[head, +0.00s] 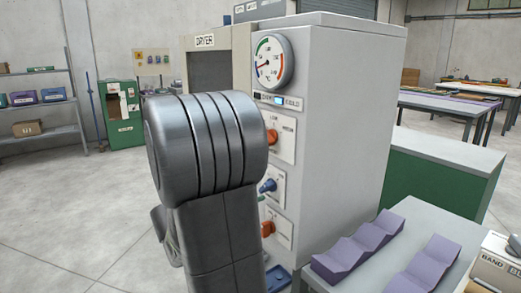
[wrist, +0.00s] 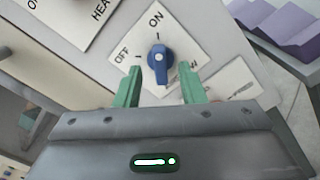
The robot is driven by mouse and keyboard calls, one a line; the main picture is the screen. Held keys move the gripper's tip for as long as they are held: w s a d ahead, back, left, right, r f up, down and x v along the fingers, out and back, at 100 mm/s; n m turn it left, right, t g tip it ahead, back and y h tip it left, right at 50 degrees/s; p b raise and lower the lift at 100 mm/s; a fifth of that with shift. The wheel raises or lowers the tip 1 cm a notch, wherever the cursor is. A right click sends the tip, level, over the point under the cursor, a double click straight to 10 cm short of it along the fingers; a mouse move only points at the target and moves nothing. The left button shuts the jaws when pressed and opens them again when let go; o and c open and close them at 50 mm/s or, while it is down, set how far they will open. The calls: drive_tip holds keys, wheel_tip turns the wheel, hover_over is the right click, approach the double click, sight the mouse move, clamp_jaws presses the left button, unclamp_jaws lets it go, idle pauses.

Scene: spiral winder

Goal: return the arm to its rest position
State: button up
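My gripper (wrist: 160,78) shows in the wrist view with its two green fingers apart and nothing between them. A blue knob (wrist: 158,58) on a white plate marked OFF and ON stands just past the fingertips, and I see no contact. The blue knob also shows in the head view (head: 267,185). My arm (head: 208,165) rises bent in front of the grey cabinet (head: 345,130) in the head view and hides part of its panel. My gripper itself is hidden there.
The cabinet has a round gauge (head: 274,62) and orange knobs above (head: 272,136) and below the blue one. A grey table (head: 425,222) with purple wavy blocks (head: 358,246) stands close at the right. A green bench (head: 440,175) is behind it. The left floor (head: 60,210) is open.

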sight(263, 186)
drive_tip(key=x, duration=0.2)
drive_tip(key=shift+w+d, duration=0.1)
drive_tip(key=shift+d, duration=0.2)
drive_tip(key=shift+w+d+r+p, duration=0.15)
drive_tip(key=shift+w+r+p, duration=0.1)
drive_tip(key=shift+p, duration=0.25)
drive_tip(key=n+p, duration=0.3)
drive_tip(key=p, duration=0.2)
drive_tip(key=shift+r+n, duration=0.1)
drive_tip(key=shift+n, duration=0.3)
drive_tip(key=a+n+p, duration=0.1)
drive_tip(key=s+a+n+p, duration=0.1)
drive_tip(key=p, duration=0.1)
drive_tip(key=a+n+p, duration=0.1)
drive_tip(key=shift+s+a+f+n, duration=0.15)
drive_tip(key=shift+s+f+n, duration=0.15)
drive_tip(key=shift+s+n, duration=0.1)
drive_tip(key=shift+v, duration=1.15)
